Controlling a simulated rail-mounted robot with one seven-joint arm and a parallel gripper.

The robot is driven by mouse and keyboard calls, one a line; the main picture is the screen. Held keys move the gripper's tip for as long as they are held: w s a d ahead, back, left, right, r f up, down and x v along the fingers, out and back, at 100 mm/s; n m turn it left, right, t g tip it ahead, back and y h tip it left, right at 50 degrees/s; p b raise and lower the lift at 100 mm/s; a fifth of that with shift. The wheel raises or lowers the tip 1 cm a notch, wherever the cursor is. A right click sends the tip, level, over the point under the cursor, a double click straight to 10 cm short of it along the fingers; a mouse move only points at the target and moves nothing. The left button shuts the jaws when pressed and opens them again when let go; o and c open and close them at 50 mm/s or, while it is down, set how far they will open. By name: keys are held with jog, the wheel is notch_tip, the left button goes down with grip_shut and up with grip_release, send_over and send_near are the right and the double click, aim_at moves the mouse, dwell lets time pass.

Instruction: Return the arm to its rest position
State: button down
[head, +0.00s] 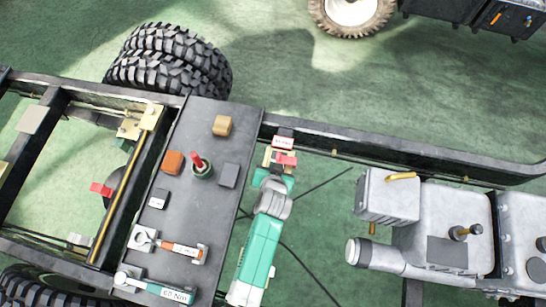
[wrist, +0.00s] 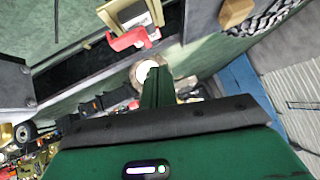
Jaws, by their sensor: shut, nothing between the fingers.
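My arm (head: 255,262), teal and grey, reaches up from the bottom of the head view, just right of the dark plate. My gripper (wrist: 157,82) is shut and empty in the wrist view, its green fingers together. In the head view the hand end of the arm is beside the far frame rail, and its fingertips are hard to make out. A red clip on a pale bracket (wrist: 130,38) stands beyond the fingertips in the wrist view and appears apart from them. A red part (head: 286,160) shows close to the hand in the head view.
A grey engine (head: 420,220) stands right. Frame rails (head: 400,157) and large tyres (head: 165,62) surround the workspace.

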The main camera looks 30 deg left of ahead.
dwell(0.3)
jog(key=w+d+r+t, duration=0.3)
jog(key=w+r, duration=0.1)
jog(key=r, duration=0.8)
jog(key=w+d+r+t, duration=0.2)
jog(key=w+r, duration=0.1)
jog(key=r, duration=0.9)
jog(key=w+d+r+t, duration=0.3)
jog(key=w+r, duration=0.1)
jog(key=r, duration=0.9)
jog(key=s+d+r+m+t+h, duration=0.1)
jog(key=s+d+r+t+h, duration=0.25)
jog(key=r, duration=0.75)
jog(key=s+d+r+m+t, duration=0.15)
jog(key=s+d+r, duration=0.25)
jog(key=s+r, duration=0.45)
jog(key=s+d+r+m+t+h, duration=0.1)
jog(key=s+d+r+t, duration=0.25)
jog(key=r, duration=0.95)
notch_tip(320, 180, up, 18)
jog(key=p, duration=1.7)
jog(key=shift+s+d+t, duration=0.3)
jog(key=shift+s+t, duration=0.05)
